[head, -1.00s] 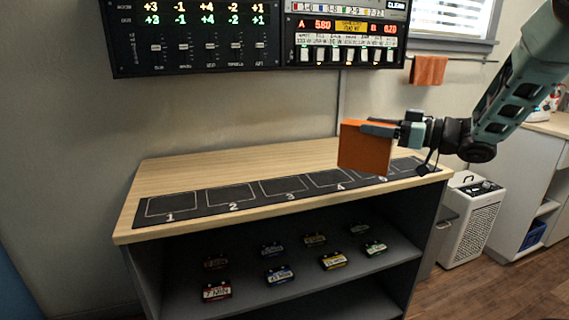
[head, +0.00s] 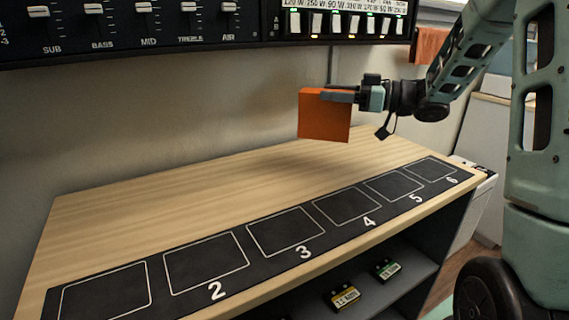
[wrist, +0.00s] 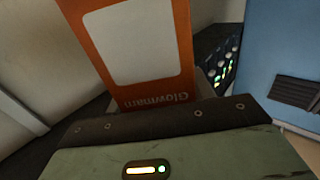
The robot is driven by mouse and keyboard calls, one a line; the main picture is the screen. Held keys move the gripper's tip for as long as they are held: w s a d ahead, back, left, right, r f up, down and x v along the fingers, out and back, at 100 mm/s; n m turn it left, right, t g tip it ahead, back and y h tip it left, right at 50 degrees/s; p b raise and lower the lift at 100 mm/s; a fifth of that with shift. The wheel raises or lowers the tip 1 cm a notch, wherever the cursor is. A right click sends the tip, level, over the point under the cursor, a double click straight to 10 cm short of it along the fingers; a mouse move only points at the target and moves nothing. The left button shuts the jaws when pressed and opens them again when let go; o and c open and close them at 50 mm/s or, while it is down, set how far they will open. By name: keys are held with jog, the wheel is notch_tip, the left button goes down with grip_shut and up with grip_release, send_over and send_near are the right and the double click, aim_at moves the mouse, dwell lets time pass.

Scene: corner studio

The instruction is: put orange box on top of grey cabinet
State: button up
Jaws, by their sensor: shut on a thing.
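The orange box (head: 324,117) is held in my gripper (head: 342,96), above the back part of the wooden-topped cabinet (head: 190,188) in the head view. The gripper comes from the right and is shut on the box. In the wrist view the orange box (wrist: 150,50) shows a white panel and upside-down lettering, close in front of the gripper. The cabinet has dark grey sides and a light wood top. A gap shows between the box and the top.
A black mat (head: 205,262) with numbered outlined squares lies along the top's front edge. Small labelled packs, one yellow (head: 342,297) and one green (head: 388,269), sit on the shelf below. A slider panel (head: 150,25) hangs on the wall behind. The wooden top is otherwise bare.

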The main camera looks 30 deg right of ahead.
aim_at(332, 132)
notch_tip(332, 132, down, 10)
jog(key=shift+r+b, duration=0.15)
jog(key=shift+b, duration=1)
jog(key=shift+r, duration=0.1)
jog(key=o, duration=1.4)
jog(key=p+v, duration=0.1)
jog(key=v, duration=1.1)
